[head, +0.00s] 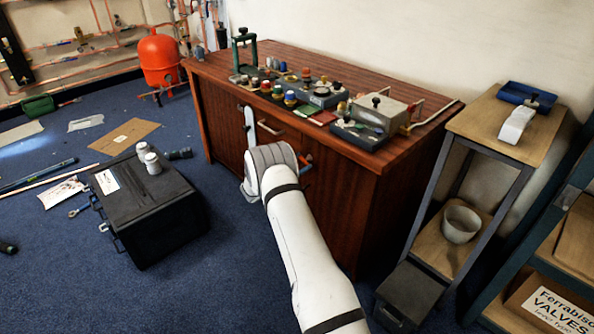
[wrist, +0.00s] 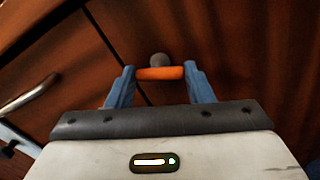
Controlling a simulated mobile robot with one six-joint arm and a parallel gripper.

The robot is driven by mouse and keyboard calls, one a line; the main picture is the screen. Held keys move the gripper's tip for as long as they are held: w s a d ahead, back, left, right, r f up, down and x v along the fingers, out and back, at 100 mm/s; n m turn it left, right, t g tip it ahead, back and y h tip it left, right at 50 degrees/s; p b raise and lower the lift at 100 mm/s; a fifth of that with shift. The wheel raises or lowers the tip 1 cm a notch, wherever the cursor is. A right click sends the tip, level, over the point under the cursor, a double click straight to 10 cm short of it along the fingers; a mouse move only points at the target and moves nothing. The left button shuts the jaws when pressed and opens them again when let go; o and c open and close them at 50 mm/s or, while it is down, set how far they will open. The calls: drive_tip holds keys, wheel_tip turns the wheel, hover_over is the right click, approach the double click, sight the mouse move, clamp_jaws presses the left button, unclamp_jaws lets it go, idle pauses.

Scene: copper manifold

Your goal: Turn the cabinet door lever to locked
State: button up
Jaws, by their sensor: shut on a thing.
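The cabinet door lever (wrist: 172,73) is an orange bar in front of a round grey pivot on the brown wooden door, near the top centre of the wrist view. My gripper (wrist: 158,75) is shut on the lever, with one blue finger at each end of the bar. The bar lies nearly level across the wrist picture. The wooden cabinet (head: 225,121) stands against the wall in the head view. There, my white arm reaches its front, and only a small orange-red bit of the lever (head: 306,160) shows beside my wrist.
A metal drawer handle (head: 271,128) is on the cabinet front, close to my wrist. A black case (head: 150,215) with white fittings stands on the blue carpet to the left. A wooden shelf stand (head: 500,135) is at the right. Tools and parts crowd the cabinet top.

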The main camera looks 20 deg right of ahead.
drive_tip(key=m+b, duration=0.2)
drive_tip(key=f+m+b, duration=0.1)
drive_tip(key=shift+s+d+m+b, duration=0.25)
drive_tip(key=shift+s+m+b, duration=0.05)
drive_tip(key=shift+m+b, duration=0.1)
drive_tip(key=m+b, duration=0.7)
drive_tip(key=b, duration=0.1)
drive_tip(key=shift+s+f, duration=0.1)
drive_tip(key=shift+m+b, duration=1.4)
drive_tip(key=shift+m, duration=0.1)
drive_tip(key=shift+o, duration=0.2)
drive_tip(key=shift+r, duration=0.2)
drive_tip(key=shift+c, duration=0.2)
drive_tip(key=o, duration=1)
drive_tip(key=shift+a+r, duration=0.1)
drive_tip(key=shift+r, duration=0.1)
